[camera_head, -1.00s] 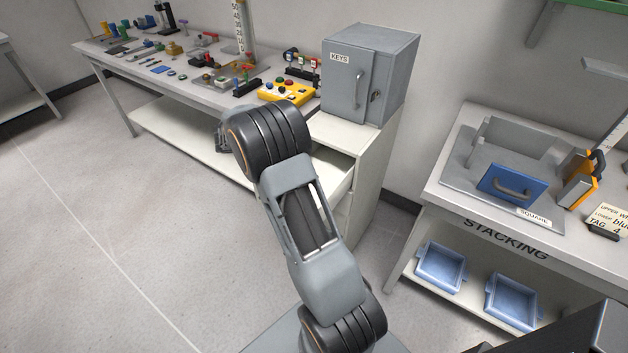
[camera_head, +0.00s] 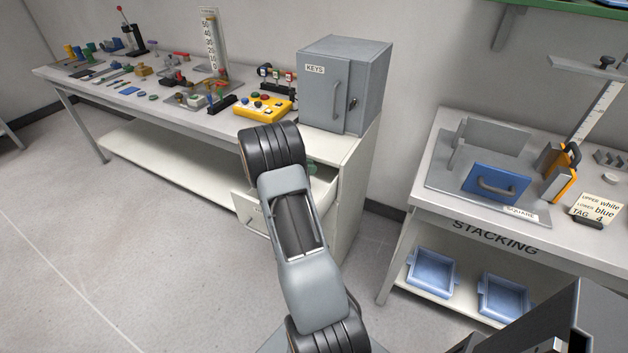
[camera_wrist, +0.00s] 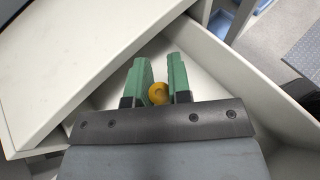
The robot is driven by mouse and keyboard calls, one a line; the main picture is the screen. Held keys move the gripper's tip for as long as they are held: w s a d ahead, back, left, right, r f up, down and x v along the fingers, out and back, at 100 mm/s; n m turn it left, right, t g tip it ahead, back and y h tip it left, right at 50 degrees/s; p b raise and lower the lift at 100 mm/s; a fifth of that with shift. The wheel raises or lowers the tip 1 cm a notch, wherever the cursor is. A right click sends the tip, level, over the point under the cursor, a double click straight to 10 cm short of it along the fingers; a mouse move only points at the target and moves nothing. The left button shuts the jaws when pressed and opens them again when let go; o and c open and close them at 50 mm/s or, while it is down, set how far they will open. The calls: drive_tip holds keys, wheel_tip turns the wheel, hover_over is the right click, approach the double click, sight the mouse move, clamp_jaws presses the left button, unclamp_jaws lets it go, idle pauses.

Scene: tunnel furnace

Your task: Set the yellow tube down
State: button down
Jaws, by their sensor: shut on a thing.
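My gripper (camera_wrist: 158,88) is in the wrist view, with its two green fingers shut on the yellow tube (camera_wrist: 158,94). The tube is seen end-on between the fingers, so its length is hidden. Below the fingers is the white inside of an open drawer (camera_wrist: 205,75). I cannot tell whether the tube touches the drawer floor. In the head view a small green part of my gripper shows at the open drawer (camera_head: 322,188), behind my arm. The tube is hidden there.
The grey KEYS cabinet (camera_head: 340,85) stands on the bench above the drawer. A yellow button box (camera_head: 263,108) is beside it. The STACKING table (camera_head: 450,205) stands to the right, with a blue handled block (camera_head: 495,184) on top and blue bins (camera_head: 432,272) on its shelf.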

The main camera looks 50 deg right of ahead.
drive_tip(key=d+f, duration=0.1)
drive_tip(key=s+f, duration=0.1)
drive_tip(key=f, duration=0.1)
drive_tip(key=s+d+f, duration=0.1)
drive_tip(key=shift+d+f, duration=0.15)
drive_tip(key=shift+d, duration=0.15)
drive_tip(key=shift+w+a+f, duration=0.2)
drive_tip(key=shift+a+f, duration=0.1)
drive_tip(key=shift+f, duration=0.4)
drive_tip(key=shift+w+a+f, duration=0.1)
drive_tip(key=shift+f+b, duration=0.2)
drive_tip(key=shift+b, duration=0.1)
drive_tip(key=c, duration=1.1)
unclamp_jaws()
drive_tip(key=shift+r, duration=0.1)
drive_tip(key=shift+o, duration=0.2)
